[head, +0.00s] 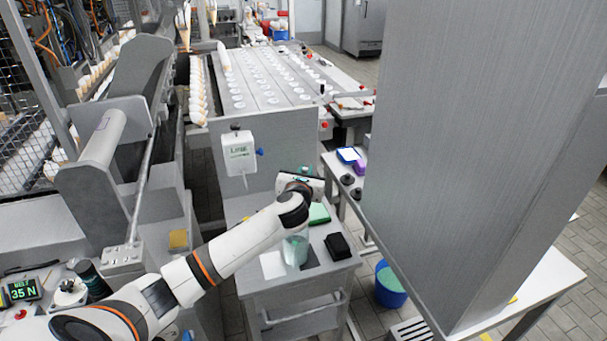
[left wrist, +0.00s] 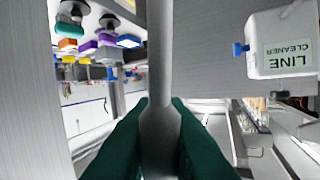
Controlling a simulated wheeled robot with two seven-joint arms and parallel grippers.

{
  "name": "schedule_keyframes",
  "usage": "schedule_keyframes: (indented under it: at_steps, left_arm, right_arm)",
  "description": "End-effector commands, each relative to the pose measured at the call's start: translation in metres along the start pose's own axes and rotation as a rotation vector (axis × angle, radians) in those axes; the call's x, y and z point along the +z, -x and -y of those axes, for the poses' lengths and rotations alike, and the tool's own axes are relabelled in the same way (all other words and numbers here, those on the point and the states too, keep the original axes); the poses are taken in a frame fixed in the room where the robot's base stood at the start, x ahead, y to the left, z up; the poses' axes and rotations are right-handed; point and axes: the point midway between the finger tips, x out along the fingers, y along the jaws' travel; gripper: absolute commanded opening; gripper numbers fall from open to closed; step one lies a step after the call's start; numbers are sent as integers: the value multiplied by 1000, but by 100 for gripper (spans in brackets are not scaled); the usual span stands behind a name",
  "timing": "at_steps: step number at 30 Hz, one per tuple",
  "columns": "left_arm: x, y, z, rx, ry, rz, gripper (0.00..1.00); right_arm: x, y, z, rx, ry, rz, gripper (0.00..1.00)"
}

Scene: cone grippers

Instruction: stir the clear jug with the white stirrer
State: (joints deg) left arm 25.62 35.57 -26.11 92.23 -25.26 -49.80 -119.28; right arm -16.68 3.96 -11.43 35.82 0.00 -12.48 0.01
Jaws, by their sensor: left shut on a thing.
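The clear jug (head: 296,250) stands on the small grey cart in the head view, partly covered by my left arm. My left gripper (head: 306,186) is above and behind the jug, and its fingers are mostly hidden there by the wrist. In the left wrist view the dark green fingers of my left gripper (left wrist: 159,108) are shut on the white stirrer (left wrist: 158,50), a pale smooth shaft that widens between them. The stirrer cannot be made out in the head view, and I cannot tell whether its end is in the jug. My right gripper is not in view.
The cart (head: 262,287) also carries a black block (head: 338,246) and a green item (head: 318,214). A line cleaner box (head: 239,152) hangs behind it. A large grey column (head: 470,150) blocks the right. A blue bucket (head: 390,287) stands on the floor.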

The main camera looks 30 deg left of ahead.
Motion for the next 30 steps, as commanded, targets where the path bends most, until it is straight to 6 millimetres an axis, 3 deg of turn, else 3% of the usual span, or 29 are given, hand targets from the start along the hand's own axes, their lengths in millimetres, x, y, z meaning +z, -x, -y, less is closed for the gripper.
schedule_keyframes:
  at_steps: [6, 13, 30]
  left_arm:
    - [16, -8, -5, 0, 2, 0, 0]
    - [28, -16, -10, 0, 2, 0, 0]
    - [72, -15, -10, 0, 0, 1, 0]
  right_arm:
    - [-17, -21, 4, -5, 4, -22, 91]
    - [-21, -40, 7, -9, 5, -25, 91]
    - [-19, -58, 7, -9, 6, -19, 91]
